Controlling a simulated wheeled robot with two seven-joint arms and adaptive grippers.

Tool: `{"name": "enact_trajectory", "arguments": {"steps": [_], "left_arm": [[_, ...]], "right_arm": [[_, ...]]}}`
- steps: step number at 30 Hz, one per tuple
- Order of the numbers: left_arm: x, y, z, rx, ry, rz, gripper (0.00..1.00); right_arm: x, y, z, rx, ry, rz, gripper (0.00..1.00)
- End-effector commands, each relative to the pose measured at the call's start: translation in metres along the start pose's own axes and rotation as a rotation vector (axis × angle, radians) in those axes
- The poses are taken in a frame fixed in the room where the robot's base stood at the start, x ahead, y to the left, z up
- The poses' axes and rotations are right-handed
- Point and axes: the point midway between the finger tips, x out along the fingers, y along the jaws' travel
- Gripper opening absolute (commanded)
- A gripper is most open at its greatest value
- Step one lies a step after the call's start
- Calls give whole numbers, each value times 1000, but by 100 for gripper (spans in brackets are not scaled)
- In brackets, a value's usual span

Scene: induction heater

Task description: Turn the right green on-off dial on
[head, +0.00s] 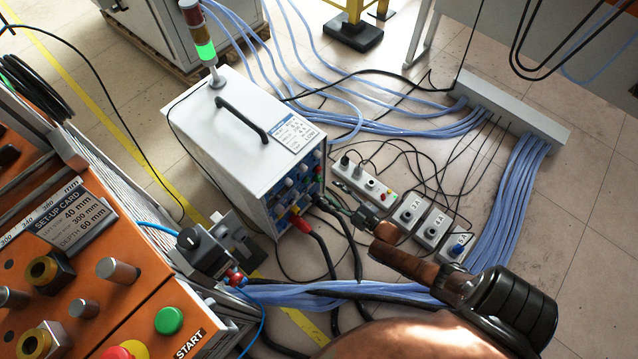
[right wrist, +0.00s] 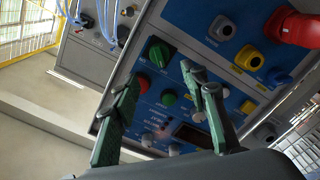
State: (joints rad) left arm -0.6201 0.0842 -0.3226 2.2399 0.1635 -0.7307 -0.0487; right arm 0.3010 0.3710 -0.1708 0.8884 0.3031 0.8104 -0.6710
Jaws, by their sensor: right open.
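In the right wrist view a green dial (right wrist: 160,52) sits on a blue control panel (right wrist: 195,50), with a red button (right wrist: 143,83) and a green button (right wrist: 168,97) below it. My right gripper (right wrist: 160,74) is open and empty, its two green fingers spread on either side of the dial's lower area. No contact with the dial is visible. In the head view my right gripper (head: 352,209) is beside the front of the white heater cabinet (head: 235,135). The dial is too small to pick out there. My left gripper is not visible.
A red connector (right wrist: 300,28) and yellow sockets (right wrist: 250,57) are on the panel's right. In the head view, black cables (head: 325,250) hang at the cabinet front and power strips (head: 410,213) lie on the floor. An orange panel (head: 110,290) stands at left.

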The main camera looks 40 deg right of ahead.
Motion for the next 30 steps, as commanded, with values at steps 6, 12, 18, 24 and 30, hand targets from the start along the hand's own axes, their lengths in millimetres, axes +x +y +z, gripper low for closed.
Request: {"name": "enact_trajectory", "arguments": {"steps": [6, 12, 18, 24, 30], "left_arm": [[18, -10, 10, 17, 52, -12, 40], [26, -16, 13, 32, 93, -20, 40], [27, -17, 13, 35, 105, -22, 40], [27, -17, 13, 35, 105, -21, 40], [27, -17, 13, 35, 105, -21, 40]], "right_arm": [[35, -3, 2, 1, 0, -2, 41], [56, -2, 2, 1, -2, -3, 41], [60, -1, 1, 1, -3, -3, 41], [60, -1, 1, 1, -2, -3, 37], [60, -1, 1, 1, -2, -3, 23]]}}
